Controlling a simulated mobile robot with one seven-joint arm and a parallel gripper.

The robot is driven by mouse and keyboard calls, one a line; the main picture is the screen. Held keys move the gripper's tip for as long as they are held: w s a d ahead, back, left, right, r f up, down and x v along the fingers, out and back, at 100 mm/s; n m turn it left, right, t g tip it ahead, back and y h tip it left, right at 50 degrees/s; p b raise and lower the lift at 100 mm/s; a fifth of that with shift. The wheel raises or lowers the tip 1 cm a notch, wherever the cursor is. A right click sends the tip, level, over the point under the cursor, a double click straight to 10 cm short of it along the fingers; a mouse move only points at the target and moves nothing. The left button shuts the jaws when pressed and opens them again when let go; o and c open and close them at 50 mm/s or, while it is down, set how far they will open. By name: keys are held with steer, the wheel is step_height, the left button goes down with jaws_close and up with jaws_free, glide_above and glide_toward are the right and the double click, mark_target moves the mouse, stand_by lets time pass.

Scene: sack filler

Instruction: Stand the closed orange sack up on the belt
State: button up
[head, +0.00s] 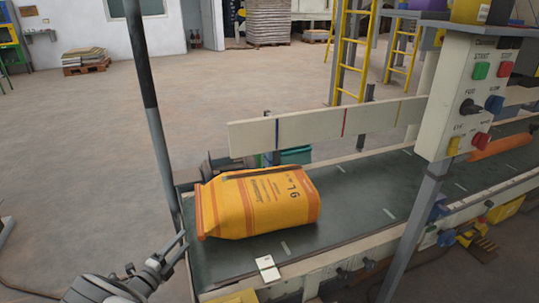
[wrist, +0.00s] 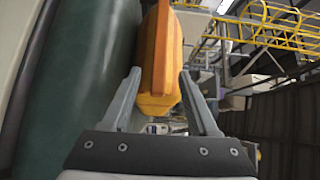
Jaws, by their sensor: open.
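The closed orange sack (head: 258,203) lies on its broad side at the left end of the dark green belt (head: 345,190). It has printed text on its upper face and a dark strip along its far edge. My gripper (head: 184,241) is open and empty, just left of the sack's near left corner and apart from it. In the wrist view the sack (wrist: 158,60) shows between and beyond the two open fingers (wrist: 160,73), with the belt (wrist: 70,80) to its left. The sack's underside is hidden.
A cream guard rail (head: 330,126) runs along the belt's far side. A dark post (head: 150,110) rises left of the belt end. A control box (head: 470,95) on a post stands at right, with another orange item (head: 500,140) behind it. A white card (head: 267,268) sits at the near edge.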

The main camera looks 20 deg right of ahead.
mark_target(202, 221)
steer(key=b+x, duration=0.2)
steer(key=x, duration=0.8)
steer(key=shift+w+d+f, duration=0.1)
steer(key=shift+w+d, duration=0.15)
steer(key=shift+d, duration=0.05)
steer(key=shift+c, duration=0.2)
steer(key=shift+a, duration=0.1)
jaws_close()
steer(key=shift+s, duration=0.1)
steer(key=shift+d, duration=0.2)
stand_by(0.7)
